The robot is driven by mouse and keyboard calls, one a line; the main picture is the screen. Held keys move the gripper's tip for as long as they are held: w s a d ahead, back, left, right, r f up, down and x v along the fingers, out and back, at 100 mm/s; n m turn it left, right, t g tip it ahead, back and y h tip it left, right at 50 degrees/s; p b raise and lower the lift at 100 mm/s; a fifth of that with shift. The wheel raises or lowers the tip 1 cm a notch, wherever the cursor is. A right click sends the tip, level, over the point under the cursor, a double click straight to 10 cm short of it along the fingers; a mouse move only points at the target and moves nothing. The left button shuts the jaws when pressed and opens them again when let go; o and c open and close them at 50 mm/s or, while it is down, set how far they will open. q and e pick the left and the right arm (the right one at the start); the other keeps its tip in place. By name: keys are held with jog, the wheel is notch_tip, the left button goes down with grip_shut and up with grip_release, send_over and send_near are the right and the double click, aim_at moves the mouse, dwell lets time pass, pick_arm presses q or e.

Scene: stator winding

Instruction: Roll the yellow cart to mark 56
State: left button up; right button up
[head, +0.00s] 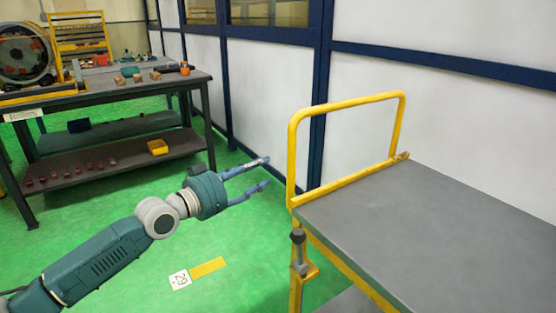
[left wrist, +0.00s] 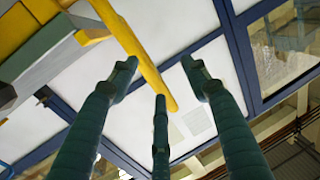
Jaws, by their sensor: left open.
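The yellow cart (head: 450,215) stands at the right of the head view, with a grey top deck and a yellow tube handle (head: 292,155) rising at its near-wall left end. My left gripper (head: 264,173) is open and empty, pointing right, a little left of the handle in the picture. In the left wrist view, a yellow bar of the cart (left wrist: 142,62) passes between and beyond the open fingers (left wrist: 160,80); contact does not show. Mark 56 is not seen. My right gripper is not in view.
A floor label (head: 180,280), apparently reading 29, lies beside a yellow strip (head: 208,267) on the green floor. A dark workbench (head: 115,92) with parts and a lower shelf stands at the left. A white and blue wall (head: 262,100) runs behind the cart.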

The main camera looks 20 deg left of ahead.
aim_at(288, 154)
pick_arm(q)
jog(key=shift+h, duration=0.3)
jog(key=x, duration=0.4)
jog(key=d+r+x, duration=0.1)
jog(key=x, duration=0.6)
jog(key=shift+s+d+r, duration=0.15)
jog(key=shift+d+r, duration=0.2)
jog(key=shift+d, duration=0.05)
jog(key=shift+s+a, duration=0.15)
jog(key=shift+a, duration=0.05)
jog(key=shift+s+a+f, duration=0.1)
grip_shut()
jog(key=shift+s, duration=0.15)
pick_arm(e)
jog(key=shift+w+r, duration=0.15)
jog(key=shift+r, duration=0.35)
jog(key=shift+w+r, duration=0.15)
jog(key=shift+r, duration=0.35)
